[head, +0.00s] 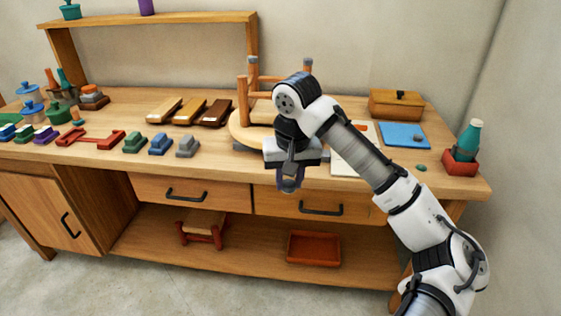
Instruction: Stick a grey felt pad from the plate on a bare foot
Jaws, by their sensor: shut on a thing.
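An upturned stool with a round wooden seat (238,130) lies on the bench, legs up, partly behind my arm. Two rear feet have grey caps, the back one (252,60) and the right one (308,62). The left front leg (242,92) shows a bare wooden top; any other leg is hidden. A blue plate (395,130) lies at the right with one grey pad (418,139) on it. My gripper (289,186) points down in front of the bench edge, below the stool. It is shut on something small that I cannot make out.
A wooden box (396,104) stands behind the plate. A red holder (460,168) with a teal bottle (468,138) is at the right end. Coloured blocks (160,144) and brushes (215,111) lie left of the stool. A white sheet (348,160) is partly behind my arm.

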